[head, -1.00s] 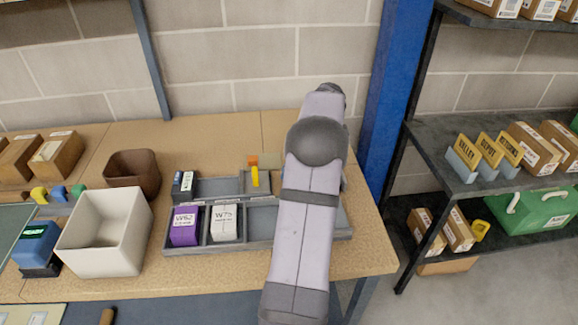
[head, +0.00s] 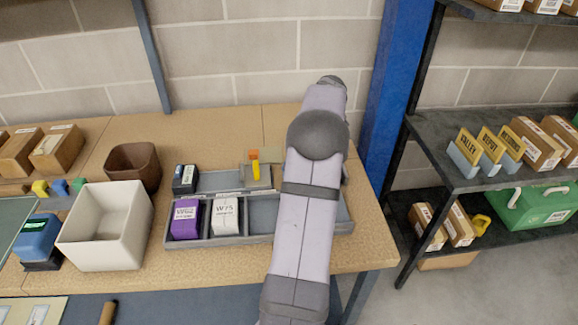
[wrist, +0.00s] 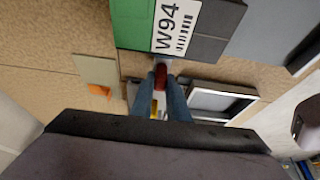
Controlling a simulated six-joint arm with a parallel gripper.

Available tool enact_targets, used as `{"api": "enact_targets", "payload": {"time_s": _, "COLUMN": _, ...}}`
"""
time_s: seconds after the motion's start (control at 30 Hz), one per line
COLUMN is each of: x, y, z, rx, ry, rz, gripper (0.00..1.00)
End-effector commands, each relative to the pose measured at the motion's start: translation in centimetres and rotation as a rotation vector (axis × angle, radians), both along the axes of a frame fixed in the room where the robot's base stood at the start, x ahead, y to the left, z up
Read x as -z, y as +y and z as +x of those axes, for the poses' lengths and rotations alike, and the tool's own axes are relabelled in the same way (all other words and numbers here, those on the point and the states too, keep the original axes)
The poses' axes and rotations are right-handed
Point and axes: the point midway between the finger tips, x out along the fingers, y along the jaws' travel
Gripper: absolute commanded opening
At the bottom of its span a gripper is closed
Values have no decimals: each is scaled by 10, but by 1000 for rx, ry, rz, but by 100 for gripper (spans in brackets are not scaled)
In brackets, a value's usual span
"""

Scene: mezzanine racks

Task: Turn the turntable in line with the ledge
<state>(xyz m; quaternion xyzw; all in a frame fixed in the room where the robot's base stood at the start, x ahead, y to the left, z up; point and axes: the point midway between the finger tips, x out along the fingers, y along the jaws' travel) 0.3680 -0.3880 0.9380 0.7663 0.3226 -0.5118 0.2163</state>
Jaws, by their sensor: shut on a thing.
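My gripper (wrist: 160,80) shows in the wrist view with its two blue-grey fingers close together on a small red piece (wrist: 161,77). A green and dark grey box (wrist: 132,24) marked W94 lies just beyond the fingertips; I cannot tell whether it touches them. In the head view my arm hides the gripper, the red piece and this box. A yellow upright piece (head: 256,170) stands on a grey plate (head: 264,183) left of my arm. The yellow piece shows partly between my fingers in the wrist view (wrist: 153,108). I cannot clearly tell turntable from ledge.
A grey tray (head: 206,242) holds a purple box (head: 186,219) and a white box (head: 225,216) on the bench. A white bin (head: 103,230) and brown bin (head: 132,166) stand left. A blue post (head: 391,90) rises behind right, before a dark rack (head: 437,152).

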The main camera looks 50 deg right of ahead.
Motion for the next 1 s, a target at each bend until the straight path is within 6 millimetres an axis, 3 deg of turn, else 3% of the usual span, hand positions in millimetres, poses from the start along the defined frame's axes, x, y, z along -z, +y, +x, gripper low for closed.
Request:
{"api": "enact_targets", "payload": {"time_s": 0.2, "x": 0, "y": 1, "z": -1, "rx": -8, "ry": 2, "rz": 1, "gripper": 0}}
{"api": "enact_targets", "payload": {"time_s": 0.23, "x": 0, "y": 1, "z": -1, "rx": -9, "ry": 3, "rz": 1, "gripper": 16}}
{"api": "enact_targets", "payload": {"time_s": 0.3, "x": 0, "y": 1, "z": -1, "rx": -7, "ry": 3, "rz": 0, "gripper": 33}}
{"api": "enact_targets", "payload": {"time_s": 0.73, "x": -5, "y": -1, "z": -2, "rx": -4, "ry": 1, "rz": 1, "gripper": 33}}
{"api": "enact_targets", "payload": {"time_s": 1.0, "x": -36, "y": -11, "z": -11, "rx": -3, "ry": 0, "rz": -2, "gripper": 33}}
